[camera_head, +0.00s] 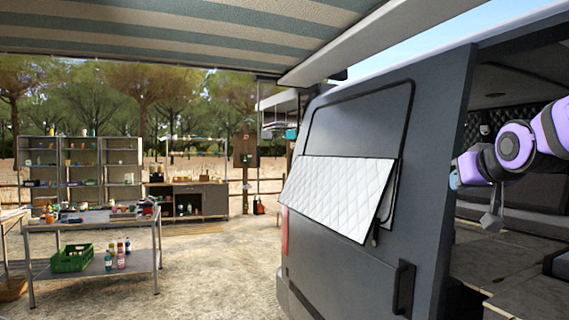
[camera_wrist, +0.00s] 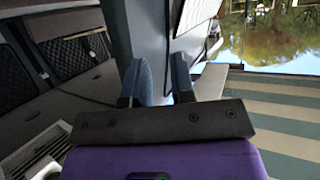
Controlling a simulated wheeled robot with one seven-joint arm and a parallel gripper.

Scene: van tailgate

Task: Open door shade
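The door shade (camera_head: 335,192) is a white quilted panel on the grey van door (camera_head: 425,200). It covers the lower part of the black-framed window area and hangs tilted, its lower right corner standing off the door. My gripper (camera_head: 455,180) is at the right of the door's edge, on the van's interior side, apart from the shade. In the wrist view, which looks upside down, the two blue fingers of my gripper (camera_wrist: 161,82) are spread with no shade between them. The door's grey edge (camera_wrist: 150,30) shows beyond them; whether they touch it I cannot tell.
A black door handle (camera_head: 403,288) is low on the door. The van interior (camera_head: 515,250) opens at the right. A striped awning (camera_head: 190,30) hangs overhead. A metal table (camera_head: 95,222) with a green crate (camera_head: 72,258) stands at the left. Sandy ground between is clear.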

